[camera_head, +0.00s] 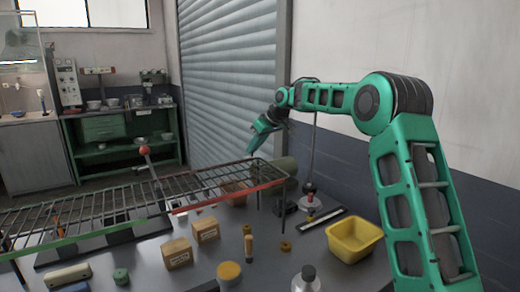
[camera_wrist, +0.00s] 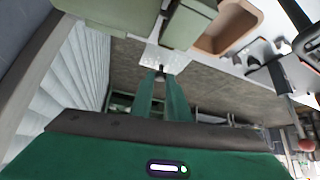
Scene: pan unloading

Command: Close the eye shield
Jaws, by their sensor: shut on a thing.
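My gripper (camera_wrist: 161,80) shows in the wrist view with its two green fingers close together. They are shut on a small dark tab at the near edge of a pale, speckled panel (camera_wrist: 170,60), which looks like the eye shield. The panel lies just beyond the fingertips, beside an olive-green machine body (camera_wrist: 190,22). In the head view my gripper (camera_head: 256,145) points down and left, above the far right end of the wire rack. The eye shield cannot be made out there.
A wire rack (camera_head: 120,205) with a red edge stands over the dark table. Two cardboard boxes (camera_head: 177,253), a yellow bin (camera_head: 354,240) and several small items lie in front. A thin upright stand (camera_head: 312,160) rises near my arm. A roller shutter (camera_head: 230,80) stands behind.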

